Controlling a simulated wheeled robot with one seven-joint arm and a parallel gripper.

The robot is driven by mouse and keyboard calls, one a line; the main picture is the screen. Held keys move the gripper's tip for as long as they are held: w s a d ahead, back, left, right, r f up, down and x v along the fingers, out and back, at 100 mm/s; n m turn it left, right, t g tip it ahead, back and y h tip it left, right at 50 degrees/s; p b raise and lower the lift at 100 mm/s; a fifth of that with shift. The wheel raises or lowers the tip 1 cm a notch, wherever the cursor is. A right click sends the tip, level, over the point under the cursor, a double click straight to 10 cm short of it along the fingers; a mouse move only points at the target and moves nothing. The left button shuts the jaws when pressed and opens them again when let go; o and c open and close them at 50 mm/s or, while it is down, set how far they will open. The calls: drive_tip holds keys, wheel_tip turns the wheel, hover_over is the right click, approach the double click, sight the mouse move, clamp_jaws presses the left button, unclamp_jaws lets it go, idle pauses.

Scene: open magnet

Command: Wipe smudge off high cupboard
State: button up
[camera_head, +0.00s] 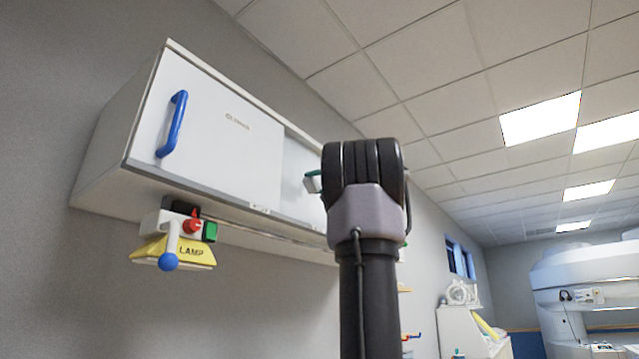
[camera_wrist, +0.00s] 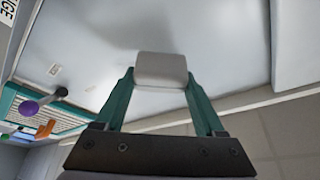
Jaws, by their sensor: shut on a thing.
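The white high cupboard (camera_head: 225,130) hangs on the grey wall in the head view, with a blue handle (camera_head: 173,124) on its left door. My gripper (camera_wrist: 161,80) has teal fingers shut on a pale grey wiping block (camera_wrist: 161,66) in the wrist view. The block is in front of a pale cupboard panel (camera_wrist: 225,35); I cannot tell whether it touches. In the head view my arm hides most of the gripper and the cupboard's right part; only a bit of green finger shows.
A yellow lamp unit (camera_head: 174,252) with a red knob, a green button and a blue-tipped lever hangs under the cupboard's left. A white scanner (camera_head: 585,275) stands far right. Open room lies right of my arm.

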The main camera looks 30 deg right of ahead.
drive_tip(key=shift+w+a, duration=0.2)
drive_tip(key=shift+w, duration=0.3)
drive_tip(key=shift+w+a, duration=0.15)
drive_tip(key=shift+w, duration=0.3)
idle(0.6)
drive_tip(key=shift+d, duration=0.1)
drive_tip(key=shift+w+d, duration=0.3)
drive_tip(key=shift+d, duration=0.65)
drive_tip(key=shift+w+d, duration=0.3)
drive_tip(key=shift+d, duration=0.6)
drive_tip(key=shift+s+a+r, duration=0.15)
drive_tip(key=shift+s+a, duration=0.05)
drive_tip(key=shift+a, duration=0.45)
drive_tip(key=shift+s+a+r, duration=0.15)
drive_tip(key=shift+a, duration=0.5)
drive_tip(key=shift+s+a+r, duration=0.15)
drive_tip(key=shift+s+a, duration=0.05)
drive_tip(key=shift+a, duration=0.45)
drive_tip(key=shift+r, duration=0.45)
drive_tip(key=w+d, duration=0.2)
drive_tip(key=d, duration=0.5)
drive_tip(key=shift+w, duration=0.3)
drive_tip(key=shift+d, duration=0.1)
